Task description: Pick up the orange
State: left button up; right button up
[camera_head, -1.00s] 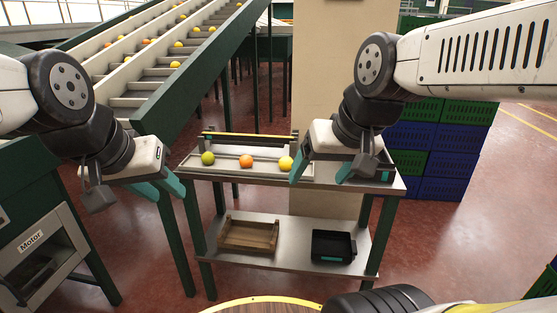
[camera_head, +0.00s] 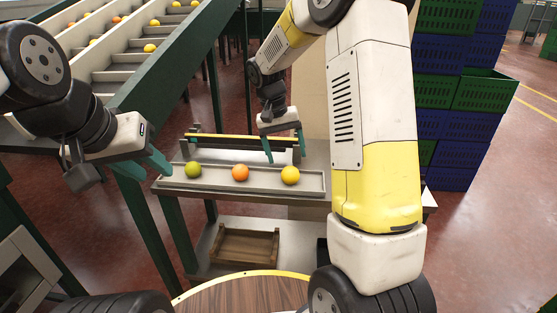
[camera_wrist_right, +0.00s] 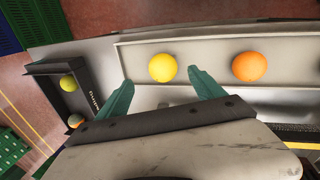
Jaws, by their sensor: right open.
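The orange (camera_head: 240,173) lies in the middle of a row of three fruits in a shallow grey tray (camera_head: 218,187), between a green fruit (camera_head: 194,170) and a yellow fruit (camera_head: 290,175). My right gripper (camera_head: 285,155) is open and empty above the tray's far side, nearer the yellow fruit. In the right wrist view its open fingers (camera_wrist_right: 164,92) have the yellow fruit (camera_wrist_right: 162,67) ahead of the gap, and the orange (camera_wrist_right: 249,66) lies to the right of them. My left gripper (camera_head: 150,168) is empty, fingers apart, left of the tray.
A black box (camera_wrist_right: 75,68) with fruits in it stands beside the tray in the right wrist view. A wooden crate (camera_head: 247,245) is on the lower shelf. A conveyor (camera_head: 165,75) rises behind at left. Stacked green and blue crates (camera_head: 455,120) stand at right.

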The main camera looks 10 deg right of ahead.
aim_at(288, 168)
jog(key=x, duration=0.5)
jog(key=w+x, duration=0.1)
jog(key=x, duration=0.1)
jog(key=shift+s+a+f, duration=0.1)
jog(key=shift+a+f, duration=0.05)
jog(key=shift+f, duration=0.25)
jog(key=c, duration=1.5)
jog(key=shift+r, duration=0.1)
jog(key=shift+c, duration=0.2)
